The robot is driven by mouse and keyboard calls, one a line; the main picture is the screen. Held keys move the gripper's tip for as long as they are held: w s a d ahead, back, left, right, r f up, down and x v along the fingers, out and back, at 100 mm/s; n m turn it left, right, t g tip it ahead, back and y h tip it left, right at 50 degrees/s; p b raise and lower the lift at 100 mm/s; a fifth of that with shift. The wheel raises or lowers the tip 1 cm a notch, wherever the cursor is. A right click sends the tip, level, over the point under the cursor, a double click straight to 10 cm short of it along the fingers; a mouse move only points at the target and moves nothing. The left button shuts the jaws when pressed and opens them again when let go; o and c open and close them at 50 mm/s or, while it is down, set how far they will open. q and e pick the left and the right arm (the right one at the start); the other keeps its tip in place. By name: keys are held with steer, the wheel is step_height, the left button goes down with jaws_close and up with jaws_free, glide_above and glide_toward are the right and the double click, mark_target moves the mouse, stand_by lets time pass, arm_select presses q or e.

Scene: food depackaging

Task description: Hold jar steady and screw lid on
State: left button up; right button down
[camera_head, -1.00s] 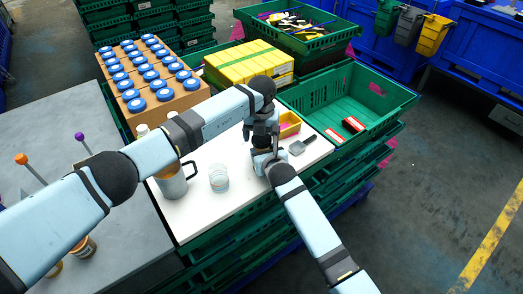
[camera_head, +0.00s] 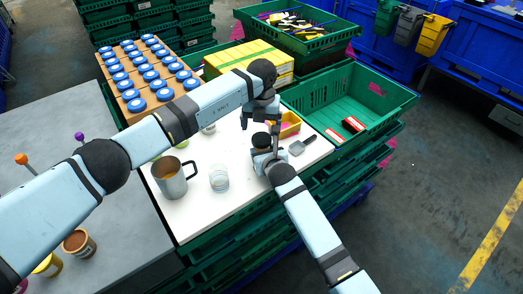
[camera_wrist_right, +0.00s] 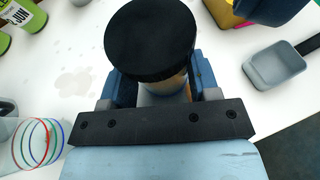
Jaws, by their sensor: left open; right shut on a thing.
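A jar (camera_wrist_right: 170,86) with pale brownish contents stands between the fingers of my right gripper (camera_wrist_right: 162,92), which is shut on it. A wide black lid (camera_wrist_right: 152,40) sits on top of the jar and looks about level; how tightly it is seated cannot be told. In the head view the lid (camera_head: 261,140) shows as a small dark disc above my right gripper. My left gripper (camera_head: 263,118) is open and empty just above the lid, apart from it, pointing down. Most of the jar body is hidden by my right gripper.
A glass with coloured bands (camera_head: 219,177) and a metal pitcher (camera_head: 171,180) stand left. Green crates (camera_head: 350,95) stand behind.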

arm_select(q)
steer(key=shift+o, duration=0.4)
step_height(320, 180, up, 12)
stand_by(0.3)
arm_select(e)
steer(key=shift+c, duration=1.3)
jaws_free()
steer(key=v, duration=1.4)
